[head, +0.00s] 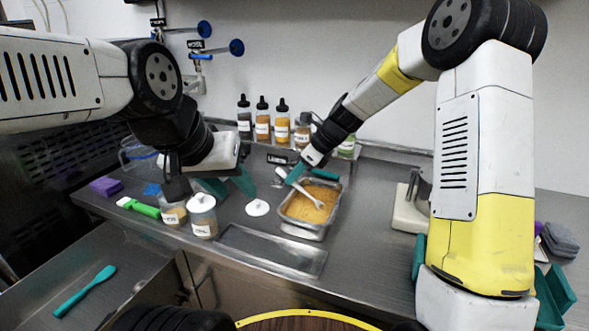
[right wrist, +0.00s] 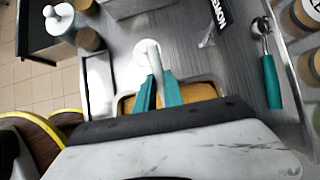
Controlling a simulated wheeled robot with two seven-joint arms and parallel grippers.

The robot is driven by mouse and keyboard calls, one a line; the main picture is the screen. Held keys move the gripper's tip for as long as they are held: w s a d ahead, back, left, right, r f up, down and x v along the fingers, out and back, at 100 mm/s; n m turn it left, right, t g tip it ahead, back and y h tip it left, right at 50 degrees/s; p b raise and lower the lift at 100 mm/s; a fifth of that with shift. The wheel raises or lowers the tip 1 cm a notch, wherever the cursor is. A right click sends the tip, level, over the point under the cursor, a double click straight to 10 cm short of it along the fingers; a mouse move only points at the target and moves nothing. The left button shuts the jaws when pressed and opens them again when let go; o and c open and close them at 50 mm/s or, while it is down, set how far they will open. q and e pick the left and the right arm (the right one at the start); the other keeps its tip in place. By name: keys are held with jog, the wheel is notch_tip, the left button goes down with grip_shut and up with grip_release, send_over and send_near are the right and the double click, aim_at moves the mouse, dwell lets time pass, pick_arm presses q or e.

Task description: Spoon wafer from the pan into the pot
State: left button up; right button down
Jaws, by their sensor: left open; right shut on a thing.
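The metal pan (head: 290,222) holds tan wafer crumbs (head: 322,193) on the counter. My right gripper (head: 297,172) is shut on the handle of a white spoon (head: 303,189); the spoon's bowl is at the crumbs. In the right wrist view the teal fingers (right wrist: 158,92) close on the white spoon above the pan, which is partly hidden. Small labelled pots stand to the left: one with a white knobbed lid (head: 203,218), and a brown-filled one (head: 173,212) beside it. I cannot read which is the wafer pot. My left gripper (head: 229,188) is open and empty near them.
A loose white lid (head: 257,208) lies left of the pan. An empty shallow metal tray (head: 270,250) is in front. Bottles (head: 262,120) stand along the wall; a teal-handled scoop (right wrist: 271,80) lies behind the pan. A teal spatula (head: 85,291) lies at lower left.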

jog(key=shift+s+d, duration=0.15)
jog(key=shift+d, duration=0.1)
jog(key=shift+a+f+h, duration=0.3)
jog(key=shift+a+h, duration=0.1)
jog(key=shift+h, duration=0.1)
jog(key=shift+w+d+r, duration=0.1)
jog(key=shift+w+r, duration=0.1)
jog(key=shift+r, duration=0.35)
jog(key=shift+w+a+r, duration=0.1)
jog(key=shift+a+r, duration=0.1)
jog(key=shift+r, duration=0.8)
jog(key=shift+a+r, duration=0.15)
jog(key=shift+r, duration=0.8)
jog(key=shift+w+a+g+h, duration=0.2)
jog(key=shift+a+g+h, duration=0.2)
jog(key=shift+a+h, duration=0.45)
jog(key=shift+w+a+r+g+h, duration=0.2)
jog(key=shift+a+g+h, duration=0.2)
jog(key=shift+h, duration=0.65)
